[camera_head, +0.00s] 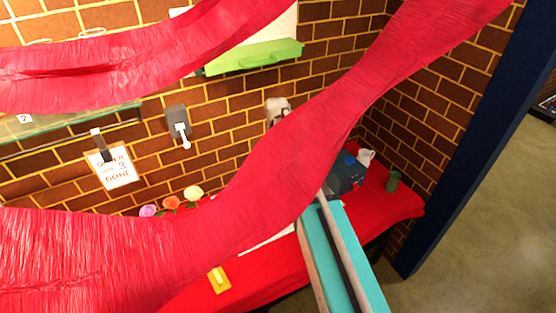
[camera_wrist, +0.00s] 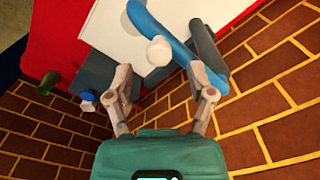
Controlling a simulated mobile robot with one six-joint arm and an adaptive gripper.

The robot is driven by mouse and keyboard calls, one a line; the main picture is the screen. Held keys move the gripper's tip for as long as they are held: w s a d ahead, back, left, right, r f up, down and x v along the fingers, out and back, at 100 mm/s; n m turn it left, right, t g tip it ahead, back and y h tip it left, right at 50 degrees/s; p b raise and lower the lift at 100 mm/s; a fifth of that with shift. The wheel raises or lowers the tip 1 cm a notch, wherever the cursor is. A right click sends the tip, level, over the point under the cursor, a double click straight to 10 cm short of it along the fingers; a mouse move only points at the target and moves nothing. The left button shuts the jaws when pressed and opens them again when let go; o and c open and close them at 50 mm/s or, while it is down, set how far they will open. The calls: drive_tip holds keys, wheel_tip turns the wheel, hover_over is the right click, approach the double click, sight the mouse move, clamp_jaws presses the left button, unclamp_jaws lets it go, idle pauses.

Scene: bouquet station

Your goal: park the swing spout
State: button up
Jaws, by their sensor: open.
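In the wrist view, a blue curved tube (camera_wrist: 172,32), which looks like the swing spout, runs from the top middle down to the right. A white round knob or nozzle (camera_wrist: 158,51) sits on its side. My gripper (camera_wrist: 160,80) is open, with its two grey fingers spread. The knob shows between and just beyond the fingertips. The right fingertip overlaps the tube in the picture; I cannot tell if they touch. A dark grey cylinder (camera_wrist: 206,44) stands beside the tube. In the head view the spout is not visible, and red streamers cover much of that area.
Red streamers (camera_head: 300,150) cross the head view. A red-covered table (camera_head: 265,280) holds a dark box (camera_head: 345,176), white mug (camera_head: 366,156), green cup (camera_head: 393,181) and flowers (camera_head: 194,193). A switch (camera_head: 177,122) and a sign (camera_head: 117,170) are on the brick wall.

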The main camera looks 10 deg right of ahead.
drive_tip(key=shift+f+b, duration=0.95)
drive_tip(key=shift+f, duration=0.3)
clamp_jaws()
drive_tip(key=shift+d, duration=0.15)
